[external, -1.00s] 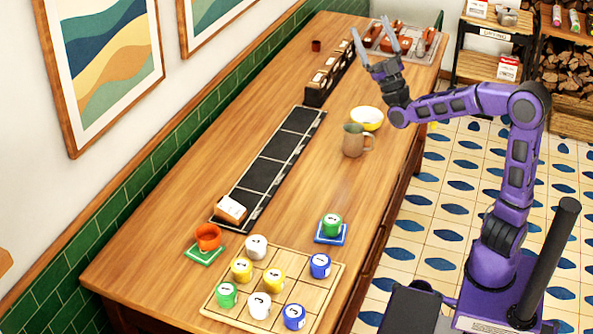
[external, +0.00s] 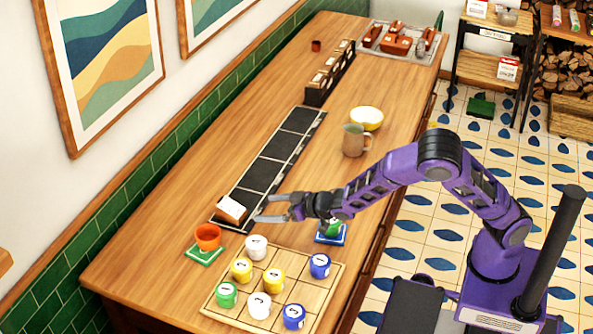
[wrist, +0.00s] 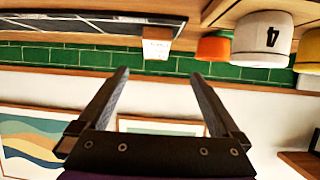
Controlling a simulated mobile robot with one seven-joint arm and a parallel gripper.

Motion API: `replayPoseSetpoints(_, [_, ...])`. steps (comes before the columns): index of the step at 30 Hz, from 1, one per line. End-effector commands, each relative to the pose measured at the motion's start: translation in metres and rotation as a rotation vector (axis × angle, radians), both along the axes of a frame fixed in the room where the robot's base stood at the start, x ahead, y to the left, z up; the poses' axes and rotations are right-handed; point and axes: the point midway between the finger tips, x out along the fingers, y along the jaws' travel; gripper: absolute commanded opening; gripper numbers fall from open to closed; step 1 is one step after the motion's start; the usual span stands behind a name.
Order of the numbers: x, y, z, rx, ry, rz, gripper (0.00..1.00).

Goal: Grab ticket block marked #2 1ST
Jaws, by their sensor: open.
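A small block (external: 231,209), white on one face and brown on another, sits at the near end of a dark segmented rail (external: 283,145) on the counter. Its lettering is too small to read, so I cannot tell whether it is #2 1ST. It also shows beyond my fingertips in the upside-down wrist view (wrist: 156,45). Several similar blocks stand in a dark rack (external: 318,92) farther back, their marks also unreadable. My gripper (external: 270,207) is open and empty, just right of the near block and apart from it, with its fingers pointing left.
An orange cup (external: 208,236) on a green mat and a tray (external: 223,305) of numbered cups stand nearby. A green cup on a blue mat (external: 331,238) is partly hidden by my arm. A mug (external: 353,141) and yellow bowl (external: 367,117) stand right of the rail.

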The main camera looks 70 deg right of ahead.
Motion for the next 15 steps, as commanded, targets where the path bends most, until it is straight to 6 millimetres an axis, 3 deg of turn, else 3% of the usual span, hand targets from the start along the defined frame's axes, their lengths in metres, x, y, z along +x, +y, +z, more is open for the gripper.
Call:
replayPoseSetpoints(9, [0.062, -0.004, -0.025, -0.004, -0.004, 0.001, 1.0])
replayPoseSetpoints(15, [0.09, -0.004, -0.036, -0.003, -0.004, 0.001, 1.0])
